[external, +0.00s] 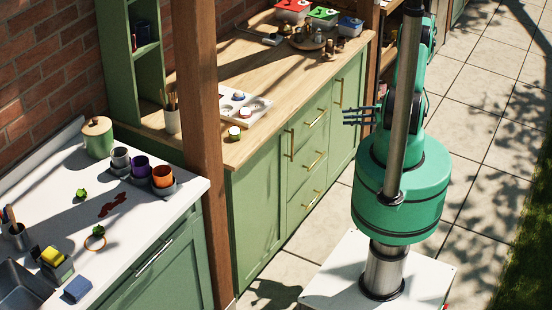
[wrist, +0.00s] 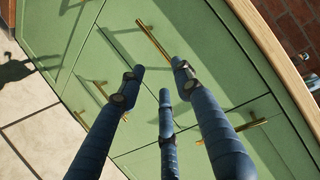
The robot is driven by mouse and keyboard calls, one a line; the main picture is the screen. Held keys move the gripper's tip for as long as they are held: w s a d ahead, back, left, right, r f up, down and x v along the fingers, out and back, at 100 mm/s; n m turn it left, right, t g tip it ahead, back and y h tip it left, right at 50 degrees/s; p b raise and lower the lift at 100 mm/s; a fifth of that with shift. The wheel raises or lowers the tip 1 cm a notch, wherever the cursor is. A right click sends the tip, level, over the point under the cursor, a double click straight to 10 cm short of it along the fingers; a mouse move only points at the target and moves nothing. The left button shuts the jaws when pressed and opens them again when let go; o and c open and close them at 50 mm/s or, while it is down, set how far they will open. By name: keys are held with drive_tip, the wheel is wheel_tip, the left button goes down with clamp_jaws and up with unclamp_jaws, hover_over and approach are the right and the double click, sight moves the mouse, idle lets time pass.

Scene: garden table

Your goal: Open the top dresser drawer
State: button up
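The green dresser (external: 262,190) stands under a wooden top, with a column of drawers between doors. The top drawer (external: 312,103) looks shut; its brass bar handle (external: 316,117) runs parallel to the top's edge. In the wrist view this handle (wrist: 154,42) lies just beyond my fingertips. My gripper (external: 348,115) is in front of the drawer column, a little out from it. In the wrist view its three blue fingers (wrist: 158,82) are spread apart with nothing between them. They do not appear to touch the handle, though the exact gap is hard to judge.
The lower drawer handles (external: 313,160) and an upright door handle (wrist: 250,126) also stick out. A wooden post (external: 198,120) rises left of the dresser. A white tray (external: 240,105) and small pots stand on the wooden top. The paved floor (external: 485,110) behind my arm is clear.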

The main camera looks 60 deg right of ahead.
drive_tip(key=shift+w, duration=0.15)
drive_tip(key=b+x, duration=0.1)
drive_tip(key=x, duration=1.2)
drive_tip(key=shift+w+a+f, duration=0.15)
drive_tip(key=shift+w+a, duration=0.05)
clamp_jaws()
